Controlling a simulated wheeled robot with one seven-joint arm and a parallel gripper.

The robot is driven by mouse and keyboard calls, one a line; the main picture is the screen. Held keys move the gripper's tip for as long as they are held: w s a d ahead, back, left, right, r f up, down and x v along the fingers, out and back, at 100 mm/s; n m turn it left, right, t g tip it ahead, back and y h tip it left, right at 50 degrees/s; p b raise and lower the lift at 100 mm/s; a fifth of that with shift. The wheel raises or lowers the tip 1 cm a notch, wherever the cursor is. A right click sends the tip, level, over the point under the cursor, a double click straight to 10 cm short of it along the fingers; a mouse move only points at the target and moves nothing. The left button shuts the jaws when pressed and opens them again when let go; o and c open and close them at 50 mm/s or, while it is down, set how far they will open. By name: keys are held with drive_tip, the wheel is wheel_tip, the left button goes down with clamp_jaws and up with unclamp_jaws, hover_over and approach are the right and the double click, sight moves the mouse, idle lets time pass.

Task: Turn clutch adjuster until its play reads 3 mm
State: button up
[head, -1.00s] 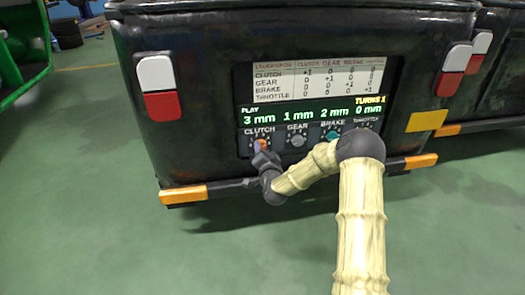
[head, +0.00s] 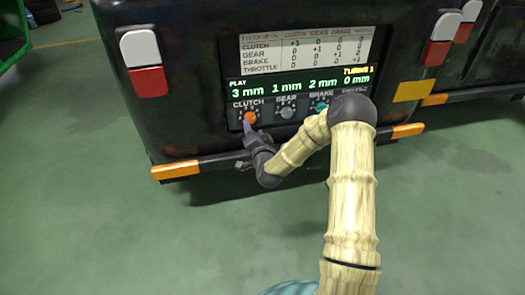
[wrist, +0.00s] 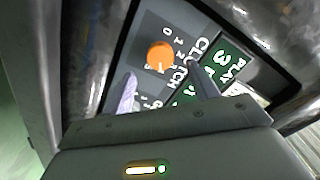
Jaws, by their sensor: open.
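The clutch adjuster is an orange knob (head: 250,116) at the left of the panel on the black rickshaw's back. The play display (head: 300,86) reads 3 mm above CLUTCH, then 1 mm, 2 mm and 0 mm, with "TURNS 1" at its right. My gripper (head: 246,130) is just below the orange knob, apart from it. In the wrist view the orange knob (wrist: 160,55) shows beyond my two spread fingers, with nothing between them. The knob's pointer is too small to read surely.
A grey gear knob (head: 287,112) and a teal brake knob (head: 321,106) sit to the right. The throttle knob is mostly hidden behind my arm. A bumper with orange ends (head: 176,170) juts out below. A chart (head: 305,50) sits above the display. Green floor in front is open.

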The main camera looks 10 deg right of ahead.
drive_tip(key=s+p, duration=0.3)
drive_tip(key=s, duration=1)
drive_tip(key=shift+a+p, duration=0.1)
drive_tip(key=shift+p, duration=0.2)
drive_tip(key=s+r+n+g+p, duration=0.95)
drive_tip(key=s+r+g, duration=0.65)
drive_tip(key=s, duration=0.5)
wheel_tip(320, 180, up, 39)
drive_tip(key=p, duration=3.7)
drive_tip(key=shift+s+t, duration=0.3)
drive_tip(key=shift+s, duration=0.15)
drive_tip(key=shift+r, duration=0.1)
